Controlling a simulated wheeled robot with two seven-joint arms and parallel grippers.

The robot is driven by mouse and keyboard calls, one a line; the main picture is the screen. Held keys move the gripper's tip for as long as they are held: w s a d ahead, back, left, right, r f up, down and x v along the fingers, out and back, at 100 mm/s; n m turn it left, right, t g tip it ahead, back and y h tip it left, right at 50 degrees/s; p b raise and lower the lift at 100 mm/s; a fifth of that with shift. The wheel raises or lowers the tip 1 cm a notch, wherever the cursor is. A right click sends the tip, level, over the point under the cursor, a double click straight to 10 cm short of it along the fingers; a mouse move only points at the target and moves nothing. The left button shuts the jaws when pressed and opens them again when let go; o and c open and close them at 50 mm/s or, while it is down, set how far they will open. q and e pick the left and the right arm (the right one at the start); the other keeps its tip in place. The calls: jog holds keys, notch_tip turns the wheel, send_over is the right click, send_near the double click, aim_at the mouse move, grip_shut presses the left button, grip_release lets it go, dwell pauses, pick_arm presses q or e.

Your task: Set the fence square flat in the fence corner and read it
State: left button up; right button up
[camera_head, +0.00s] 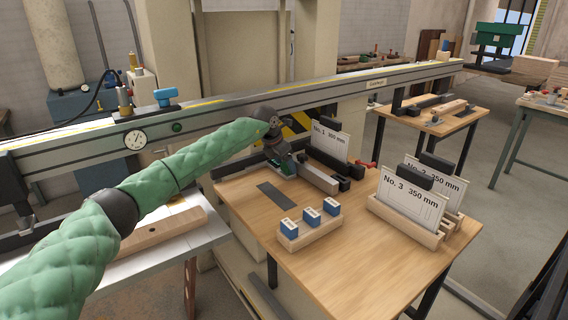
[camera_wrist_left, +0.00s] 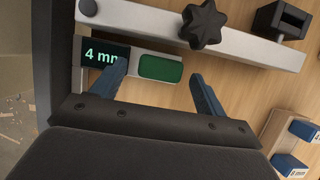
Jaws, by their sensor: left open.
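The fence square, as I take it, is a pale block with a green pad (camera_wrist_left: 160,67) and a dark display (camera_wrist_left: 104,52) that shows "4 mm"; the text's end is covered by a finger. It lies along the grey fence bar (camera_wrist_left: 245,42), and I cannot tell whether it sits fully flat. In the head view the fence bar (camera_head: 318,178) is on the wooden table, and the square is mostly hidden under my wrist. My left gripper (camera_wrist_left: 160,78) is open, its blue fingers spread either side of the green pad. My right gripper is not in view.
A rack with three blue blocks (camera_head: 310,233) stands at the table's front. Cards marked No. 3 (camera_head: 410,203) and others stand in a wooden holder at right; the No. 1 card (camera_head: 328,140) stands behind. A black knob (camera_wrist_left: 203,24) tops the fence bar. A dark flat strip (camera_head: 276,197) lies on the table.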

pick_arm(q)
jog(key=p+v, duration=0.1)
jog(key=v, duration=0.7)
dwell(0.8)
dwell(0.5)
